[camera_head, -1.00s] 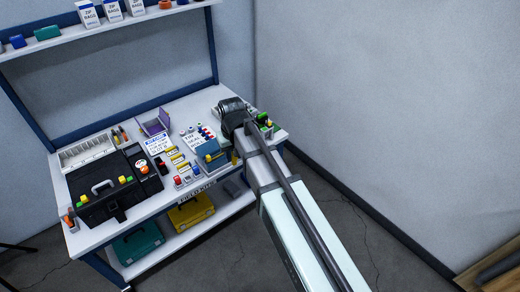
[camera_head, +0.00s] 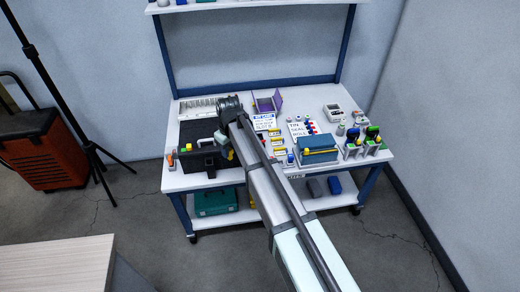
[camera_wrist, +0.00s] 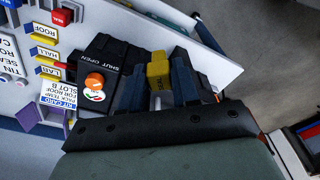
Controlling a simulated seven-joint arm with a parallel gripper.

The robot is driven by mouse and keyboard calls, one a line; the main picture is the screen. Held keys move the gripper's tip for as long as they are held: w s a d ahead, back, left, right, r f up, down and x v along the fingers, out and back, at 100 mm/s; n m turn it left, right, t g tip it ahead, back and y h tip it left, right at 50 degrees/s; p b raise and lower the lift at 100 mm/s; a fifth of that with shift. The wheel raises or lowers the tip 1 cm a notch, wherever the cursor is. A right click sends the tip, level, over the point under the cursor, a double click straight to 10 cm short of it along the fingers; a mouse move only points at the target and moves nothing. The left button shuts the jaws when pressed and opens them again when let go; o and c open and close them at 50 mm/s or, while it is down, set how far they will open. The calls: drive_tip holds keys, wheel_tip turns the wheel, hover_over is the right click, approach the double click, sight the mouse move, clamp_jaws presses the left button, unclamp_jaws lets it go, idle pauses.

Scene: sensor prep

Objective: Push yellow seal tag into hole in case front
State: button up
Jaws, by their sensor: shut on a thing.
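The yellow seal tag (camera_wrist: 157,70) is upright between the two dark blue fingers of my gripper (camera_wrist: 157,86) in the wrist view. My gripper is shut on it. The black case (camera_head: 193,135) stands on the left part of the bench in the head view. In the wrist view the case (camera_wrist: 108,52) shows a SHUT/OPEN label and an orange knob (camera_wrist: 95,81), just left of the fingers. My wrist covers the case's right part in the head view. The hole in the case front is not visible, and I cannot tell whether the tag touches the case.
A kit card (camera_wrist: 60,98) and yellow-labelled slots (camera_wrist: 45,52) lie beside the case. A blue box (camera_head: 318,148) and several coloured tools stand at the bench's right. A white rack (camera_head: 200,109) is behind the case. The floor in front of the bench is clear.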

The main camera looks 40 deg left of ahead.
drive_tip(key=shift+s+a+f+n+g, duration=0.25)
drive_tip(key=shift+a+f+n, duration=0.7)
drive_tip(key=shift+a+n, duration=0.85)
drive_tip(key=shift+s+a+f+n+g, duration=0.15)
drive_tip(key=shift+s+a+f+n, duration=0.25)
drive_tip(key=shift+a+f+n, duration=0.95)
drive_tip(key=shift+s+a+f+n+g, duration=0.25)
drive_tip(key=shift+a+f+n, duration=0.25)
drive_tip(key=shift+a+n, duration=1.65)
drive_tip(key=shift+d+f, duration=0.1)
drive_tip(key=shift+f, duration=1.35)
idle(1.3)
